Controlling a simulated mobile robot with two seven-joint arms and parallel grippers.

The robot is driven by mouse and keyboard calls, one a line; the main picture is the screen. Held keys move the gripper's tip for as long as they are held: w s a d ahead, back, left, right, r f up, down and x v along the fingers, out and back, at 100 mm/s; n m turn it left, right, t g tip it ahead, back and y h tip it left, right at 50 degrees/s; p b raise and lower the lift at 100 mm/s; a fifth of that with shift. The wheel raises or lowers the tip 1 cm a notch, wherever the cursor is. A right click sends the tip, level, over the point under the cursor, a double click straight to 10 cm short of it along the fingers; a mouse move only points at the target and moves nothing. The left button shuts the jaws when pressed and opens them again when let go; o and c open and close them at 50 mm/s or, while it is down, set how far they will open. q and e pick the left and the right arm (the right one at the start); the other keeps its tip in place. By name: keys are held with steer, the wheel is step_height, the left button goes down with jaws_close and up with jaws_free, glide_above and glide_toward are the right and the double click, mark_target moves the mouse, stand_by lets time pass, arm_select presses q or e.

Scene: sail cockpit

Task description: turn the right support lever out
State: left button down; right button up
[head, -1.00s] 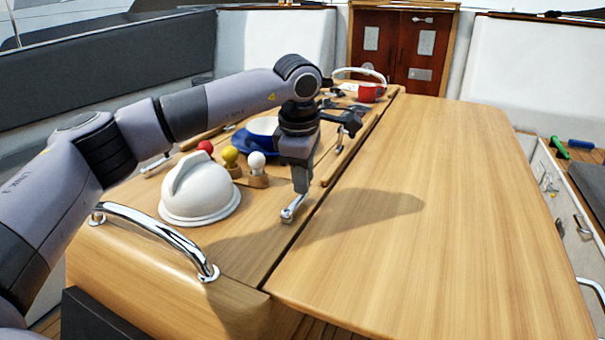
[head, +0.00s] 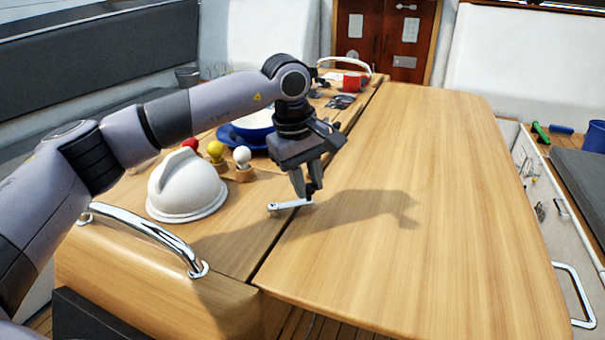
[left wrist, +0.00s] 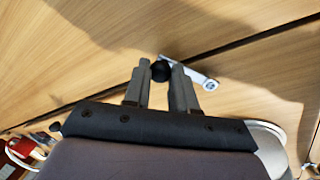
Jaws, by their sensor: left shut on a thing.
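The right support lever (head: 288,205) is a short silver arm on the table top beside the long seam. In the head view it points to the right, with its free end at the seam. My left gripper (head: 311,192) is over that free end, shut on the lever's black knob. In the left wrist view the black knob (left wrist: 160,71) sits between the fingertips of my left gripper (left wrist: 160,75), and the silver lever (left wrist: 203,79) runs off to the right from it. My right gripper is not in view.
A chrome rail (head: 140,228) is at the front left. The right table leaf (head: 400,260) is clear.

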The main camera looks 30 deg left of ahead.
arm_select(q)
steer(key=s+m, duration=0.1)
steer(key=m, duration=0.1)
steer(key=d+m, duration=0.1)
steer(key=shift+s+d+m+g+h, duration=0.1)
steer(key=shift+s+m+g+h, duration=0.2)
steer(key=shift+s+m, duration=0.1)
steer(key=shift+s+d+m+g+b, duration=0.15)
steer(key=shift+s+m+b, duration=0.15)
steer(key=shift+s+m, duration=0.55)
steer(key=shift+s+d+m+g+b, duration=0.15)
steer(key=shift+s+m+b, duration=0.15)
steer(key=shift+m, duration=0.95)
steer(key=c, duration=0.9)
jaws_free()
steer(key=shift+s, duration=0.1)
steer(key=shift+r, duration=0.1)
steer(key=shift+s+a+r, duration=0.1)
steer(key=shift+a+r, duration=0.15)
steer(key=shift+r, duration=0.9)
steer(key=shift+a+r, duration=0.2)
steer(key=shift+r, duration=1)
steer(key=shift+s+a+r, duration=0.1)
steer(key=shift+a+r, duration=0.15)
steer(key=shift+r, duration=0.9)
